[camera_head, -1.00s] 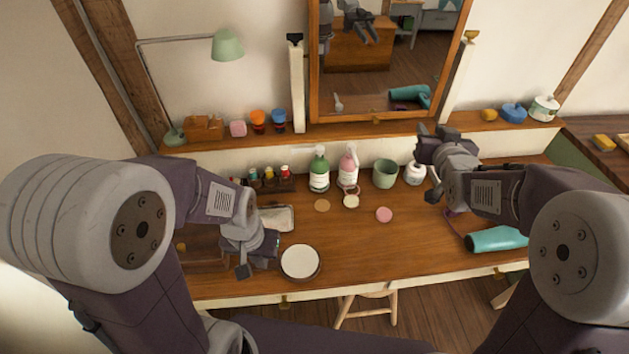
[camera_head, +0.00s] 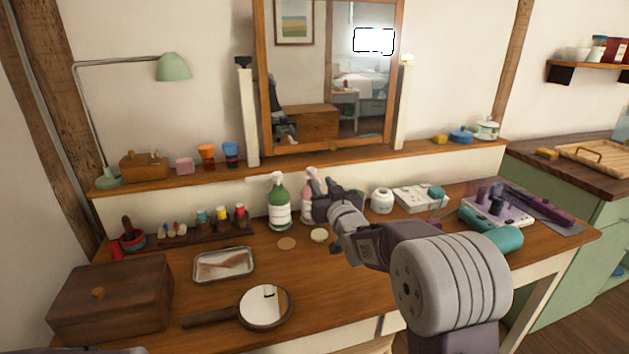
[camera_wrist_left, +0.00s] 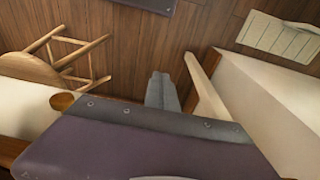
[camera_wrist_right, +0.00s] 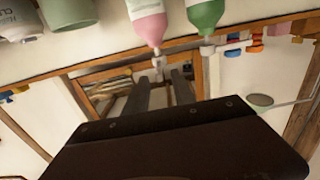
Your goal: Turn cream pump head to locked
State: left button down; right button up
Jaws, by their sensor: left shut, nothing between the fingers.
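Two pump bottles stand side by side at the back of the dressing table. One is a green bottle (camera_head: 279,205) with a white pump head, the other a pink bottle (camera_head: 307,207); the labels are too small to read. My right gripper (camera_head: 325,207) is in front of the pink bottle and partly hides it. In the right wrist view, upside down, the pink bottle's pale pump head (camera_wrist_right: 157,66) shows between the spread fingers (camera_wrist_right: 160,78); contact cannot be told. My left gripper (camera_wrist_left: 161,76) is shut and empty, over the floor in its wrist view.
A white jar (camera_head: 382,200) stands right of my right gripper. A teal hair dryer (camera_head: 500,239) lies farther right. A hand mirror (camera_head: 265,307), a metal tray (camera_head: 224,265) and a wooden box (camera_head: 112,298) occupy the left front. A stool (camera_wrist_left: 75,58) is below.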

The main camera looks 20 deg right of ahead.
aim_at(316, 175)
jog(key=w, duration=0.6)
jog(key=shift+a, duration=0.15)
grip_shut()
jog(key=shift+r, duration=0.15)
dwell(1.0)
